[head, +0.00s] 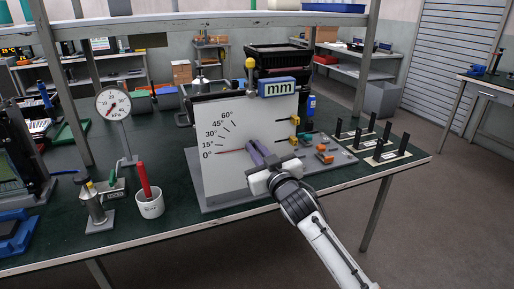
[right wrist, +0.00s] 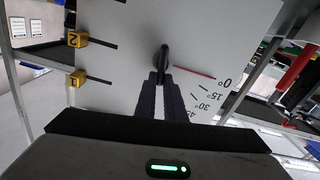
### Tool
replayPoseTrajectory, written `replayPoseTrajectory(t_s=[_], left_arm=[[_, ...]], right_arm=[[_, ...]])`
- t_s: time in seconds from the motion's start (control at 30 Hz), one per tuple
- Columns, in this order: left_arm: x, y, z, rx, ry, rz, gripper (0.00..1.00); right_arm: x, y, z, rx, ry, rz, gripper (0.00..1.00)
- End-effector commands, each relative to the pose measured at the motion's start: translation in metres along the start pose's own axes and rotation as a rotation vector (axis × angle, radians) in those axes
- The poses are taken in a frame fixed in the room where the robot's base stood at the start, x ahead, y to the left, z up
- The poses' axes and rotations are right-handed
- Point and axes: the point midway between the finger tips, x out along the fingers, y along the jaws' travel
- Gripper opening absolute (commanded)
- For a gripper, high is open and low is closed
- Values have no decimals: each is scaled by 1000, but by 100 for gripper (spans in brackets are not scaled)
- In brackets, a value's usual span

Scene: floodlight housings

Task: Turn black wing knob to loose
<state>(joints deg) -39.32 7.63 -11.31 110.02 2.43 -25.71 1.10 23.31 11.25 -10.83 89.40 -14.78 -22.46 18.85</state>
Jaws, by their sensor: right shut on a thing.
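The black wing knob (right wrist: 163,56) sits on the face of an upright white panel (head: 222,123), at the centre of an angle scale. In the right wrist view its dark wing stands between the tips of my right gripper (right wrist: 161,76), which is shut on it. A red line beside the knob points at the 0° mark (right wrist: 227,82). In the head view my right gripper (head: 252,147) reaches to the panel from the lower right, and its fingers hide the knob. My left gripper is not in view.
Yellow tabs marked 1 (right wrist: 78,82) and 2 (right wrist: 77,41) stick out at the panel's side. Orange parts (head: 324,157) lie right of my right gripper. A white cup (head: 150,206) with a red-handled tool and a dial gauge (head: 113,103) stand to the left.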

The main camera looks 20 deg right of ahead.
Motion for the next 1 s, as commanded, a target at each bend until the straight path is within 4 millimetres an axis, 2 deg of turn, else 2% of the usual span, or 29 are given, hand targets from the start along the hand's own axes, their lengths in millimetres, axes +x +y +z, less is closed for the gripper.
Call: replayPoseTrajectory(t_s=[0.03, 1.0], left_arm=[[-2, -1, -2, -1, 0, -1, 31], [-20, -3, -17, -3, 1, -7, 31]], right_arm=[[-1, -2, 12, -36, -28, -3, 0], [-2, -11, 20, -955, -27, -8, 0]])
